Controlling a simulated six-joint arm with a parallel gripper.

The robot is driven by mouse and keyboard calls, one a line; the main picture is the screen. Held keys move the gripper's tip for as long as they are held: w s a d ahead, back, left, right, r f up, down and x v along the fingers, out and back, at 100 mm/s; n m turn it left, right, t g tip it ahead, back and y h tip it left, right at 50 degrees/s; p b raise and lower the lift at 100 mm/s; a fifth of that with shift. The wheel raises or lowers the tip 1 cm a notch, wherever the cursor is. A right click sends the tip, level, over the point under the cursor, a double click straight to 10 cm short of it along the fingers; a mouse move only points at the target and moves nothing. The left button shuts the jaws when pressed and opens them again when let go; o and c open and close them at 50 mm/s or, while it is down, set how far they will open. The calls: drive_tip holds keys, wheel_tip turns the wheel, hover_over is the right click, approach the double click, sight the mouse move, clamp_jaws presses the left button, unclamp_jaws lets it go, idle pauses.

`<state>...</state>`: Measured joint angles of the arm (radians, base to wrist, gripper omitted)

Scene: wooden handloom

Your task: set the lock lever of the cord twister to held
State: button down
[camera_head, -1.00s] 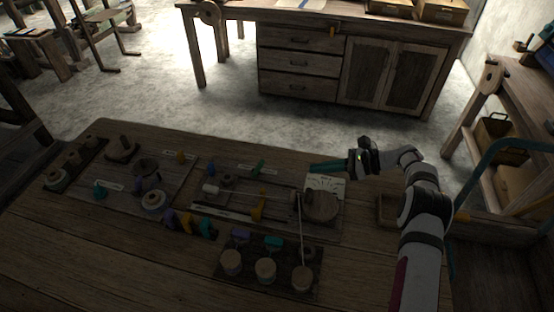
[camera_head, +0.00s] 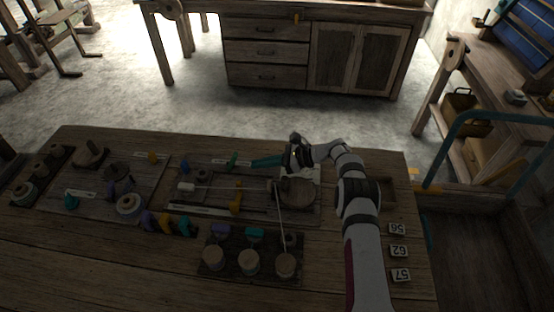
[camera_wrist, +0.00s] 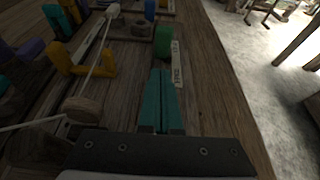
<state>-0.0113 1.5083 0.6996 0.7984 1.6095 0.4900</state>
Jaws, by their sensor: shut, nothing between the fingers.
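The cord twister's dark board (camera_head: 208,208) lies mid-table, with a cord running along it past a yellow upright (camera_head: 236,201) to a round wooden wheel (camera_head: 297,193). A green lever (camera_head: 233,159) stands at the board's far edge beside a pale label strip. In the wrist view the green lever (camera_wrist: 162,42) is upright just beyond my fingertips, and the label (camera_wrist: 177,66) is right of it, its lettering too small to read surely. My gripper (camera_head: 256,163) has teal fingers, shut and empty. In the wrist view the gripper (camera_wrist: 160,74) points at the lever with a small gap.
A rack of spools (camera_head: 249,262) stands in front of the twister. Another board (camera_head: 90,200) with knobs and rings lies to the left. A shallow tray (camera_head: 388,192) and number tiles (camera_head: 399,250) are at right. The near-left tabletop is clear.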

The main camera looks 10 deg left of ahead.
sight(232, 162)
drive_tip(key=shift+a+r, duration=0.45)
drive_tip(key=shift+a, duration=0.45)
drive_tip(key=shift+a+r, duration=0.4)
drive_tip(key=shift+a, duration=0.45)
drive_tip(key=shift+a+r+h, duration=0.2)
drive_tip(key=shift+r+h, duration=0.05)
drive_tip(key=shift+h, duration=0.55)
